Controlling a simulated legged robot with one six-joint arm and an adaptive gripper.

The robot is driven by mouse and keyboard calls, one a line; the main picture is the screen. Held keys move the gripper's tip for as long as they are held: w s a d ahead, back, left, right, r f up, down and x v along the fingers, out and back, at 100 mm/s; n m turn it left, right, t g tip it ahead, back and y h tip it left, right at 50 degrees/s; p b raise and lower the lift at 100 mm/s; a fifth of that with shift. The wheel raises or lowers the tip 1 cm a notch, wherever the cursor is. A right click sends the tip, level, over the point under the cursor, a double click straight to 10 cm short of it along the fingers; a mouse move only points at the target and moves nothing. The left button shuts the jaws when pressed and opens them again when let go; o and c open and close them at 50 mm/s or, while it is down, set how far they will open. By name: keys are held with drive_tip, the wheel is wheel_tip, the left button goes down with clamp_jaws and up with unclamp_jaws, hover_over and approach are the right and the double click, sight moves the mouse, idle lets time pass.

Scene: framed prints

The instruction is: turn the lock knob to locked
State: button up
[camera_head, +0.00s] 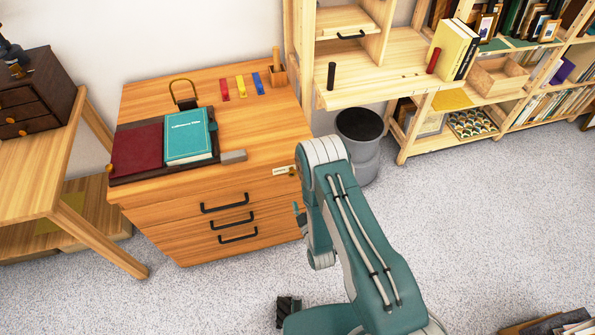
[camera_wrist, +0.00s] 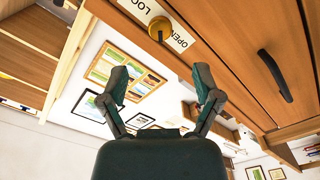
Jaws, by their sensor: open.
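The lock knob (camera_wrist: 160,29) is a small round brass knob on the wooden cabinet's front, at the top of the wrist view. A white label (camera_wrist: 183,39) behind it reads "OPEN" on the right and "LOC" on the left, partly cut off. I cannot tell which way the knob points. In the head view, the label (camera_head: 281,171) shows at the upper right of the drawer front. My gripper (camera_wrist: 160,83) is open and empty, its two dark fingers spread apart. The knob lies beyond the fingertips, between their lines, and looks untouched.
The drawer cabinet (camera_head: 165,218) has several black handles. A teal book (camera_head: 188,135), a grey block (camera_head: 233,156) and a padlock-shaped item (camera_head: 184,92) rest on top. A dark bin (camera_head: 361,125) and wooden shelf (camera_head: 400,88) stand right.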

sight(294, 175)
drive_tip(key=x, duration=1)
drive_tip(key=shift+w, duration=0.1)
drive_tip(key=shift+w+a, duration=0.25)
drive_tip(key=shift+d, duration=0.1)
clamp_jaws()
